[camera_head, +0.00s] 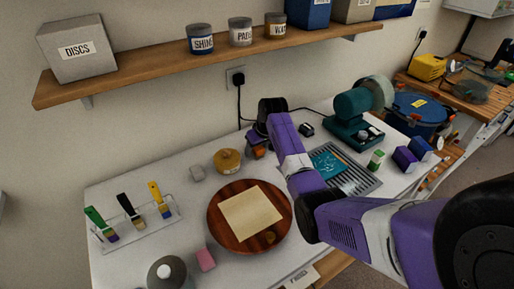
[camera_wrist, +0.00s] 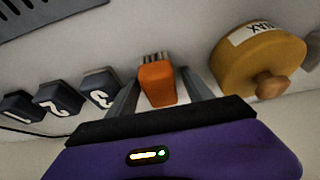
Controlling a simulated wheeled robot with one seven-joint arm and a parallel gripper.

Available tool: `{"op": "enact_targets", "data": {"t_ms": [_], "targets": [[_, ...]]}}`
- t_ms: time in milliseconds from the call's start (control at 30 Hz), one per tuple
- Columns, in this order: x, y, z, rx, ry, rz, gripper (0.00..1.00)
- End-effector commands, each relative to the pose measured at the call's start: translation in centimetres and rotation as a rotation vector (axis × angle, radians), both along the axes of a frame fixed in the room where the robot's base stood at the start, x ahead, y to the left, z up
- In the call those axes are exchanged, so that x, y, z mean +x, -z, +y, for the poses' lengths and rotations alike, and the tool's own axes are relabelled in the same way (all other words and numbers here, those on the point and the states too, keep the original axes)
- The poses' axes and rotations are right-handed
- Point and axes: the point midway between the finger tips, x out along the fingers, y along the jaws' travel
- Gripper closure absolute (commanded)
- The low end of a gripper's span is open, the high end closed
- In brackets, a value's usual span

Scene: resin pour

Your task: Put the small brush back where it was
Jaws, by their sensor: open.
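Brushes with green (camera_head: 94,215), black (camera_head: 125,203) and yellow (camera_head: 155,192) handles stand tilted in a clear rack (camera_head: 140,229) at the left of the bench. I cannot tell which one, if any, is the small brush. My gripper (camera_wrist: 160,85) is open over the back of the bench, far right of the rack. An orange block-like thing with grey prongs or bristles (camera_wrist: 158,82) shows between its fingers; it also shows below my gripper in the head view (camera_head: 258,152). Whether the fingers touch it is unclear.
A yellow wax tin with a wooden knob (camera_wrist: 258,62) is close right of my gripper in the wrist view. Numbered black blocks (camera_wrist: 58,98) lie to the left. A round wooden board (camera_head: 218,232) with a pale sheet (camera_head: 250,212) lies mid-bench. A shelf (camera_head: 160,75) runs above.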

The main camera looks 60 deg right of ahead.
Motion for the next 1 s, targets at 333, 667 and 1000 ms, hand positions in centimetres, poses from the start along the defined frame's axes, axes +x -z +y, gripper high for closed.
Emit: {"op": "enact_targets", "data": {"t_ms": [333, 667, 1000], "targets": [[-1.1, -3.5, 0.6, -0.003, 0.0, -0.003, 0.4], [-3.1, -9.4, 1.9, -0.003, 0.0, -0.003, 0.4], [-3.9, -11.4, 2.4, 0.0, 0.0, 0.0, 0.4]]}}
